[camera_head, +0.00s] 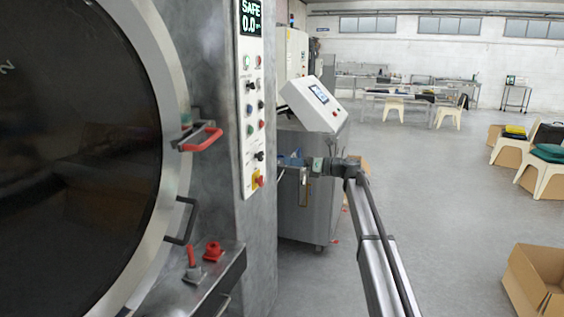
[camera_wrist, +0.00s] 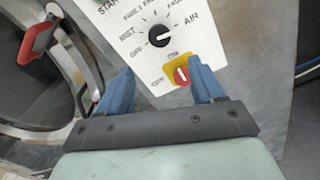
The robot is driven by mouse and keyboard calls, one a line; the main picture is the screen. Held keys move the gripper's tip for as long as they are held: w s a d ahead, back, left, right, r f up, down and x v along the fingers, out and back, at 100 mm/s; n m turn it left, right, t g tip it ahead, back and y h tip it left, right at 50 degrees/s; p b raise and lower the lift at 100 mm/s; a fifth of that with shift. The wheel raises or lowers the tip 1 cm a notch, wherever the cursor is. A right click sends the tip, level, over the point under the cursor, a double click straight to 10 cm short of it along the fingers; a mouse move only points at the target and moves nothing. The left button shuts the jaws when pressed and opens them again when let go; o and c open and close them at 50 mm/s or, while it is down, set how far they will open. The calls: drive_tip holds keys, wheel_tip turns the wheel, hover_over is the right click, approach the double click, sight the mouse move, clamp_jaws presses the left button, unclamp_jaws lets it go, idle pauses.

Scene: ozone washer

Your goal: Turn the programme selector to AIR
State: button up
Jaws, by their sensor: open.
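The programme selector (camera_wrist: 159,36) is a black round knob on the white control panel, ringed by printed positions including OFF, MIST and AIR. The AIR label (camera_wrist: 191,20) is at its upper right. I cannot tell for sure which position the knob points to. In the head view the selector (camera_head: 259,156) is low on the panel. My gripper (camera_wrist: 160,66) is open, its two blue fingers spread wide below the knob in the wrist view, with nothing between them held. In the head view my gripper (camera_head: 284,163) is just right of the panel.
A red switch on a yellow plate (camera_wrist: 181,75) sits just below the selector, near the right finger; it also shows in the head view (camera_head: 257,181). Red door handles (camera_head: 200,139) stick out at left. A grey cabinet (camera_head: 305,200) stands behind my gripper.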

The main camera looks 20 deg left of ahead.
drive_tip(key=shift+d, duration=1.3)
